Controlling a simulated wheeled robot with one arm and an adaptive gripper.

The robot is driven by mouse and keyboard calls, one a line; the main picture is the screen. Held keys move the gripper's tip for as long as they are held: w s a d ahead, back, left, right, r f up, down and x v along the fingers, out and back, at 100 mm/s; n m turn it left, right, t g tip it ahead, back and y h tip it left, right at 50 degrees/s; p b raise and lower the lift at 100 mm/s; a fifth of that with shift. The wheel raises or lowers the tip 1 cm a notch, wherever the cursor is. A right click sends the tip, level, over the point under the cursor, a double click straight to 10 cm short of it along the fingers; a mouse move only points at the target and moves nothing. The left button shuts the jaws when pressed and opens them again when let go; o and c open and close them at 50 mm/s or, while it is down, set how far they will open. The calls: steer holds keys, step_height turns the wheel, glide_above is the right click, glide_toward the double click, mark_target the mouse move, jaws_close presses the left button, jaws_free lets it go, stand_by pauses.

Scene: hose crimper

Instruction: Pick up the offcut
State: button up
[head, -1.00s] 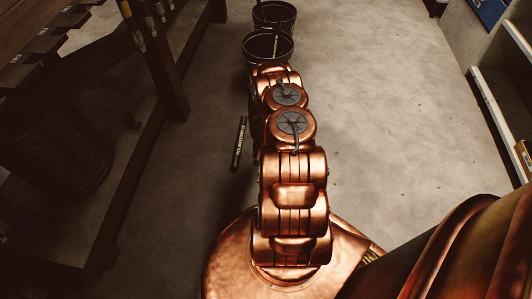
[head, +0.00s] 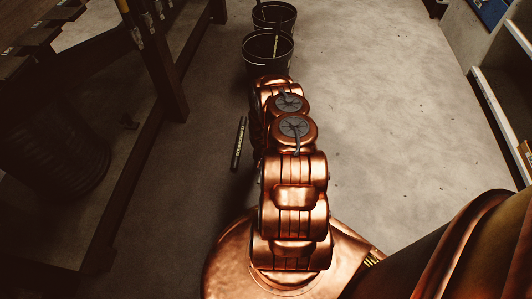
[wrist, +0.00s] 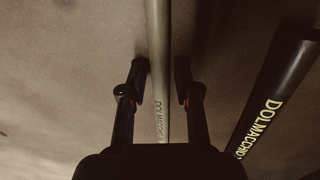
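A second, black hose piece (wrist: 275,95) with yellowish lettering lies to the right, outside the fingers. I cannot tell for certain which piece is the offcut. In the head view, one black lettered hose piece (head: 239,143) lies on the floor left of my arm; my gripper is hidden behind the arm.
Two dark buckets, a near one (head: 267,52) and a far one (head: 273,16), stand beyond my arm; something long sticks out of the near one. A dark workbench frame (head: 150,60) stands at left, shelving (head: 500,90) at right. The floor (head: 400,130) between is mostly clear.

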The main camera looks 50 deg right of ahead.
jaws_close()
